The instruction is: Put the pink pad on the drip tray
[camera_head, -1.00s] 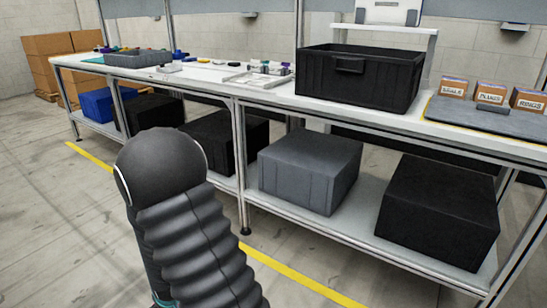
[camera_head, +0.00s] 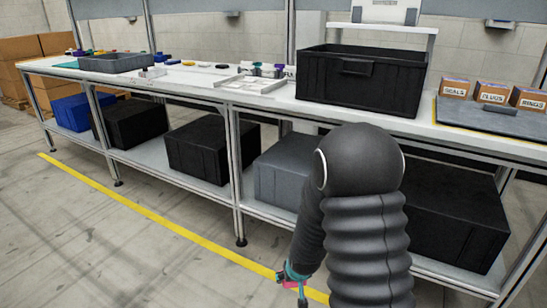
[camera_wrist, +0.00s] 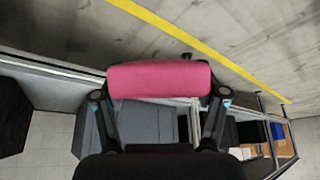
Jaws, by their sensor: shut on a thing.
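The pink pad (camera_wrist: 160,80) is held between the two fingers of my gripper (camera_wrist: 160,100) in the wrist view, above the floor. In the head view my gripper (camera_head: 293,279) shows only in part at the bottom, beside my arm, with a bit of pink at it. I cannot tell for sure which thing is the drip tray. A shallow grey tray (camera_head: 117,65) stands on the bench at the left, and a low white tray-like fixture (camera_head: 252,85) lies near the bench's middle.
A large black bin (camera_head: 360,82) stands on the long bench (camera_head: 215,92). Right of it are small labelled boxes (camera_head: 492,92) on a dark grey mat. Bins fill the lower shelf. A yellow line (camera_head: 170,223) crosses the open floor before the bench.

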